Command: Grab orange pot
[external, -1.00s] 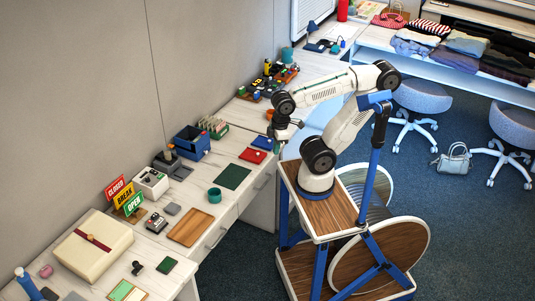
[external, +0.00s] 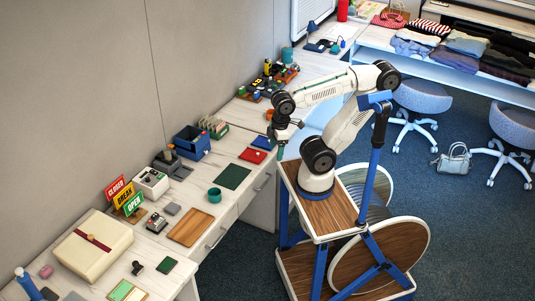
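A small orange object (external: 270,114), perhaps the orange pot, shows on the counter just left of my arm's wrist. It is partly hidden by the arm and too small to make out its shape. My gripper (external: 280,151) points down at the counter's front edge, just right of a red flat item (external: 252,156). It is apart from the orange object. Its fingers are too small to show whether they are open or shut, or whether anything is between them.
A blue flat item (external: 261,142), a dark green mat (external: 233,177), a teal cup (external: 214,195) and a blue bin (external: 191,142) are on the counter. A tray of small items (external: 289,76) stands farther back. The wall bounds the counter's left side.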

